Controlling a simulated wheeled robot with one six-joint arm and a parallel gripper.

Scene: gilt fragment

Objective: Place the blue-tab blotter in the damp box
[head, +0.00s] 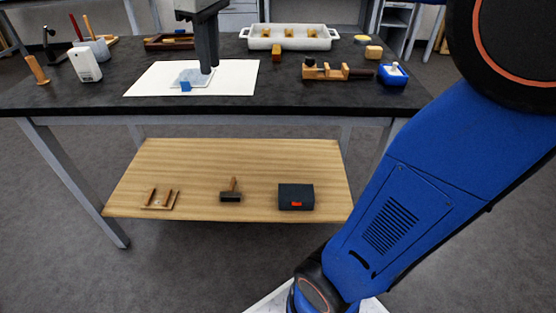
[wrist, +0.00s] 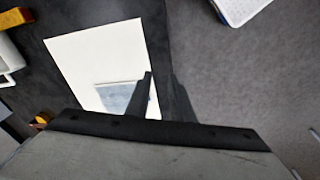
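The blotter (head: 193,76) is a flat, pale grey-blue sheet lying on a larger white sheet (head: 238,85), with a small blue tab (head: 186,87) at its near edge. It also shows in the wrist view (wrist: 116,97), left of the fingers. My gripper (head: 210,71) points down near the blotter's right side. In the wrist view its two dark fingers (wrist: 160,78) stand a little apart with nothing seen between them. I cannot tell if they touch the sheet. The long white tray (head: 268,44) at the back, holding several yellow-brown pieces, may be the damp box; no label shows.
A wooden tool (head: 338,72) and a small blue container (head: 393,75) stand on the right of the dark table. A white block (head: 85,64) and tool holders stand on the left. A lower shelf (head: 250,165) bears a mallet and a dark box. The front middle of the tabletop is clear.

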